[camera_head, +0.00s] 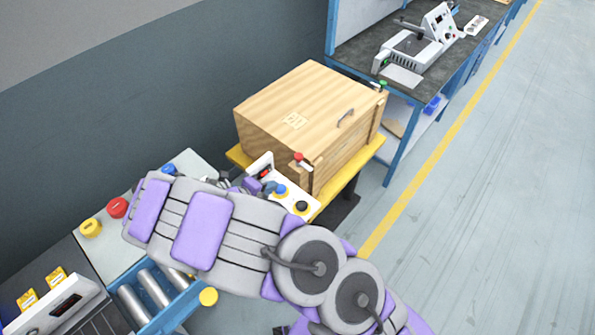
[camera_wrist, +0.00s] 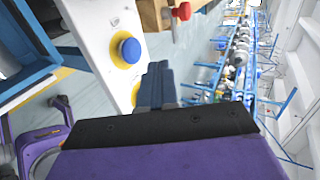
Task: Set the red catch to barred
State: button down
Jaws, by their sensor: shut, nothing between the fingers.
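The red catch (camera_head: 301,159) is a red knob on a pale metal piece at the near front corner of the wooden crate (camera_head: 284,97). It also shows at the top of the wrist view (camera_wrist: 181,11); its exact setting is too small to read. A green catch (camera_head: 381,85) sits at the crate's other front corner. My gripper (camera_wrist: 155,85) is shut and empty, its dark fingers in front of the white button panel (camera_wrist: 92,30), apart from the red catch. In the head view my arm hides most of the gripper.
The white panel carries a blue button (camera_head: 281,190) and a black button (camera_head: 302,207), close to my gripper. The crate stands on a yellow-topped stand (camera_head: 372,152). A red button (camera_head: 117,207) and rollers (camera_head: 152,288) lie at left. Open floor (camera_head: 480,200) is at right.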

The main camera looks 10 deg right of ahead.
aim_at(291, 185)
jog(key=b+x, duration=0.2)
jog(key=x, duration=0.8)
jog(key=shift+d+f+b, duration=0.1)
jog(key=shift+d+b, duration=0.05)
jog(key=shift+b, duration=0.2)
jog(key=shift+w+d+b, duration=0.4)
jog(key=shift+w+d, duration=0.8)
jog(key=shift+d, duration=0.25)
jog(key=shift+a+r+p, duration=0.1)
jog(key=shift+r+p, duration=0.15)
jog(key=shift+p, duration=0.05)
